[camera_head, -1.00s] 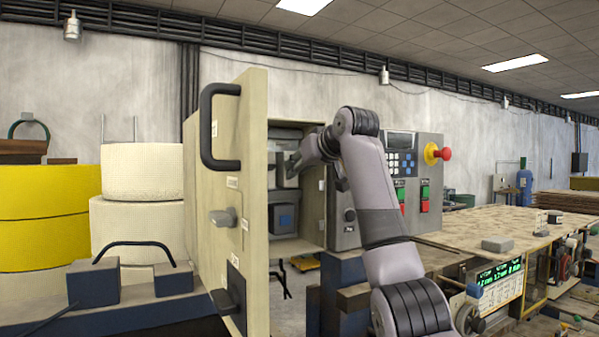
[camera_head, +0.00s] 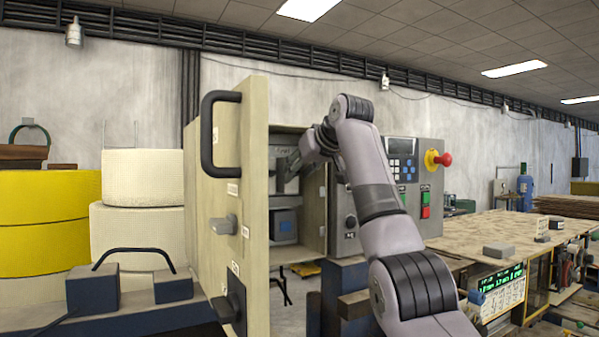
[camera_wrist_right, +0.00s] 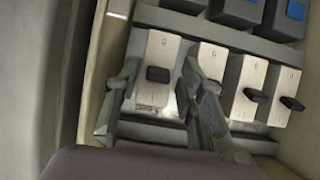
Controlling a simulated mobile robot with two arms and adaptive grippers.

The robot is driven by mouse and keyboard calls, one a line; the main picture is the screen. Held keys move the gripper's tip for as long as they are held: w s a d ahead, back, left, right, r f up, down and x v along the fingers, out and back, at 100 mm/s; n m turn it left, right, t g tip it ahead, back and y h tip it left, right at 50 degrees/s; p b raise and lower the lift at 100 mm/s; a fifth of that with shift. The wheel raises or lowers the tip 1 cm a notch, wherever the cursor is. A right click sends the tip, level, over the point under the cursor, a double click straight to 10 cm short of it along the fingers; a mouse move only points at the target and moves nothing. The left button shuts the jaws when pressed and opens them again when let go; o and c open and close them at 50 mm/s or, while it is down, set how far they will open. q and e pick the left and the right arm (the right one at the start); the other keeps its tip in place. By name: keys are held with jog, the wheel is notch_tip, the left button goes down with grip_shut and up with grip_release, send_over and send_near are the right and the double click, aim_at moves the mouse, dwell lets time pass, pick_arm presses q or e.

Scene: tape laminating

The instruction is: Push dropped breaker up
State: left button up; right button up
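An electrical cabinet (camera_head: 315,215) stands open, its beige door (camera_head: 255,180) swung toward me. In the right wrist view, a row of white breakers with black toggles runs across the panel. The leftmost breaker (camera_wrist_right: 155,50) has its toggle (camera_wrist_right: 158,75) between the fingers of my right gripper (camera_wrist_right: 160,72). The fingers are apart, one on each side of that breaker; contact is unclear. The right finger hides much of the second breaker (camera_wrist_right: 212,60). Two more breakers (camera_wrist_right: 250,75) (camera_wrist_right: 285,80) show at right. In the head view, my right gripper (camera_head: 288,165) is inside the cabinet, partly hidden. My left gripper is out of view.
Dark blocks with blue parts (camera_wrist_right: 240,10) sit above the breakers. The door's black handle (camera_head: 207,135) projects at left. A control panel (camera_head: 410,180) with a red button (camera_head: 443,159) is right of the opening. A wooden-topped table (camera_head: 490,238) stands farther right.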

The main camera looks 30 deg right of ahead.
jog(key=shift+o, duration=0.3)
jog(key=v, duration=1.2)
dwell(0.3)
